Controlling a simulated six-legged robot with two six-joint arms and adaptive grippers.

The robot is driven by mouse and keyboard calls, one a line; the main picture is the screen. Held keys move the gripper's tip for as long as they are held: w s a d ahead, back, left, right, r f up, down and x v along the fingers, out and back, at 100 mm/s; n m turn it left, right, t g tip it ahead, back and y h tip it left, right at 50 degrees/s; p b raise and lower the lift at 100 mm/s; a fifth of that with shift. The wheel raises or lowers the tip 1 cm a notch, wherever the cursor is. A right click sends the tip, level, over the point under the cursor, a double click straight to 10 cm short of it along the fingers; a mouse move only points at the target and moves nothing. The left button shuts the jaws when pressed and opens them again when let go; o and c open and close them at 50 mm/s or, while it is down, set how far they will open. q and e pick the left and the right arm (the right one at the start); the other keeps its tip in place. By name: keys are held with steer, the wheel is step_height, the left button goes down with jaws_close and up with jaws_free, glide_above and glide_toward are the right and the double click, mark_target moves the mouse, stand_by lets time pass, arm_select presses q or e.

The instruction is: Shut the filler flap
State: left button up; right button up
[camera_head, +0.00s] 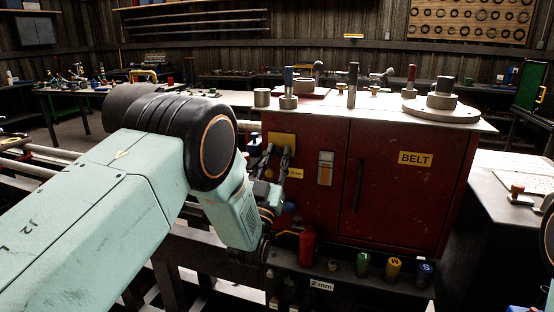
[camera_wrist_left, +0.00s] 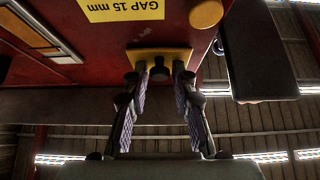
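A yellow plate (camera_head: 283,141) sits on the left part of the red cabinet front (camera_head: 330,215); I cannot tell for sure that it is the filler flap. In the left wrist view the yellow plate (camera_wrist_left: 180,56) carries a dark round knob (camera_wrist_left: 159,69). My left gripper (camera_head: 282,150) is at the plate. In the left wrist view its fingers (camera_wrist_left: 159,77) are spread, one on each side of the knob, with gaps visible between. They hold nothing that I can see.
A "GAP 15 mm" label (camera_wrist_left: 125,8) and a yellow round part (camera_wrist_left: 206,13) are near the plate. A dark box (camera_wrist_left: 258,50) juts out beside it. Below the cabinet stand a red bottle (camera_head: 307,246) and green (camera_head: 363,264), yellow (camera_head: 394,269) and blue (camera_head: 424,274) cylinders.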

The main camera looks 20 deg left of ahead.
arm_select(q)
steer(key=shift+o, duration=1.3)
steer(key=shift+f, duration=0.2)
steer(key=shift+s+f, duration=0.2)
steer(key=v, duration=0.7)
steer(key=shift+s+r, duration=0.1)
